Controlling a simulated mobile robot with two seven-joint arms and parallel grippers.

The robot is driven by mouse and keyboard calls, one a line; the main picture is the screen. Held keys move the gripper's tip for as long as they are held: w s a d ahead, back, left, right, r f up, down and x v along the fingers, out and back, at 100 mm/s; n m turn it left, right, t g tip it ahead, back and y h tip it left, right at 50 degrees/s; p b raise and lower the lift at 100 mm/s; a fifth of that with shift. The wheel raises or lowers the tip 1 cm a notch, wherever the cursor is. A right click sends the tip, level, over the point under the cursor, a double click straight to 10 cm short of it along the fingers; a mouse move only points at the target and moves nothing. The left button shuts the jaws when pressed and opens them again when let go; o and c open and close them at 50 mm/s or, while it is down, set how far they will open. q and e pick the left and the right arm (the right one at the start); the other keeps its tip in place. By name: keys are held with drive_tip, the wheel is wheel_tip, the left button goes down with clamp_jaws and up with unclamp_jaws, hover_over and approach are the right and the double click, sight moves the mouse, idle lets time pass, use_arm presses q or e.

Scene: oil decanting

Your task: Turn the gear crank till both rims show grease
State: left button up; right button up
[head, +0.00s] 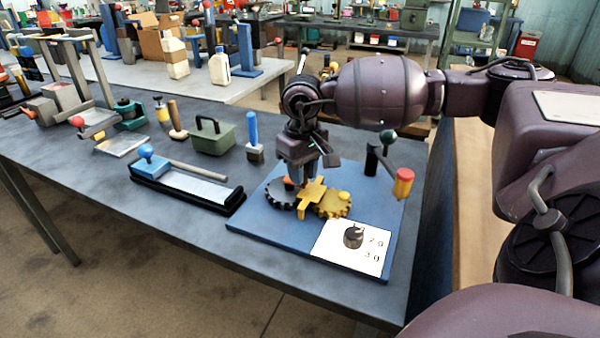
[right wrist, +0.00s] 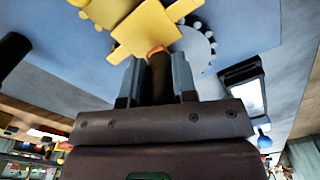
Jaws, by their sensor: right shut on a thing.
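A blue board (head: 262,222) on the bench carries a dark gear (head: 279,193) and a yellow gear (head: 334,207) side by side, with a yellow cross-shaped piece (head: 311,196) over them. My right gripper (head: 300,180) comes down from above and is shut on a dark upright handle (right wrist: 160,78) with an orange collar. In the right wrist view, the handle's far end meets the edge of the yellow piece (right wrist: 146,30). Whether the rims bear grease cannot be told. My left gripper is not in view.
The bench's front left is clear.

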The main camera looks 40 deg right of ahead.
drive_tip(key=shift+w+r, duration=0.1)
drive_tip(key=shift+r, duration=0.1)
drive_tip(key=o, duration=0.9)
drive_tip(key=shift+f, duration=0.1)
wheel_tip(320, 180, up, 11)
drive_tip(key=shift+f+p, duration=0.1)
drive_tip(key=shift+p, duration=0.45)
